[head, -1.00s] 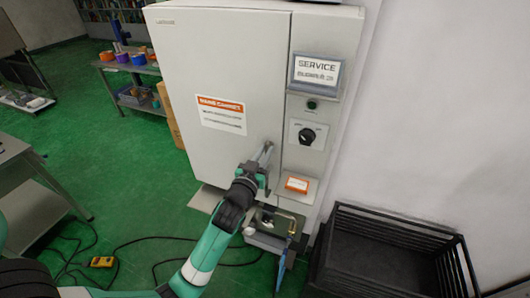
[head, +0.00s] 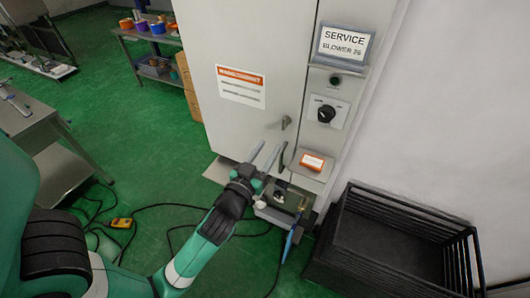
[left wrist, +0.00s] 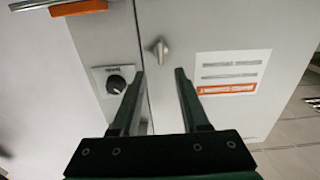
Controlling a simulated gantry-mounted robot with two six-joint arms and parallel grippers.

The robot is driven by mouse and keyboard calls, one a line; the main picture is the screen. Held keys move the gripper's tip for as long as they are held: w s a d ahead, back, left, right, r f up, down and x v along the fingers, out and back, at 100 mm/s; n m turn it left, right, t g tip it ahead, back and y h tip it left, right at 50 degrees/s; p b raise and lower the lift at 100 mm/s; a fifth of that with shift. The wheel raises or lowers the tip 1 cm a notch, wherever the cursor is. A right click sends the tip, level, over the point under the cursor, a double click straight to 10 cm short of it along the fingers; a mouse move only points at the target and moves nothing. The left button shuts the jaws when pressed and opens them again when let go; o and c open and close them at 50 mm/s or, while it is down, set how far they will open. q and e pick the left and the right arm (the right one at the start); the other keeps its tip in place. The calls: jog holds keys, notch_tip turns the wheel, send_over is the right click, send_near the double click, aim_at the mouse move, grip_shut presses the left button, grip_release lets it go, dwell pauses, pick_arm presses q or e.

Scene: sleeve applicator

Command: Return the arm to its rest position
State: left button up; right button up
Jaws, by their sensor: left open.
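My left gripper (head: 269,152) is open and empty in front of the tall grey cabinet (head: 245,60). In the head view its two fingers point up, a little below and left of the small door handle (head: 286,122). The left wrist view shows the open fingers (left wrist: 159,72) with nothing between them and the handle (left wrist: 157,48) beyond their tips. The handle looks apart from the fingers. The cabinet door looks shut. My left arm reaches in from the bottom left. My right gripper is not in view.
A rotary knob (head: 326,114) and an orange-labelled ledge (head: 313,162) sit right of the door. A small open box (head: 285,196) is low by the gripper. A black crate (head: 372,245) stands right. A bench (head: 35,128) stands left; cables lie on the green floor.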

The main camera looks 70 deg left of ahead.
pick_arm(q)
jog(key=shift+s+d, duration=0.35)
jog(key=shift+s, duration=0.1)
jog(key=w+d+r+t+h, duration=0.1)
jog(key=w+d+r+t, duration=0.25)
jog(key=r, duration=0.45)
jog(key=w+d+r+t+h, duration=0.1)
jog(key=w+d+r+t, duration=0.2)
jog(key=r, duration=0.5)
jog(key=w+d+r+t+h, duration=0.1)
jog(key=w+d+r+t, duration=0.15)
jog(key=d+r, duration=0.45)
jog(key=s+d+r+m+t+h, duration=0.25)
jog(key=d+r+m+h, duration=0.2)
jog(key=r, duration=0.45)
jog(key=s+d+r+m+t+h, duration=0.25)
jog(key=d+r+h, duration=0.2)
jog(key=r, duration=0.45)
notch_tip(320, 180, up, 26)
jog(key=w+m+h+p, duration=0.1)
jog(key=m+h+p, duration=0.1)
jog(key=p, duration=2.4)
jog(key=shift+w+d+m+h, duration=0.25)
jog(key=shift+d+m+h, duration=0.05)
jog(key=shift+d, duration=0.05)
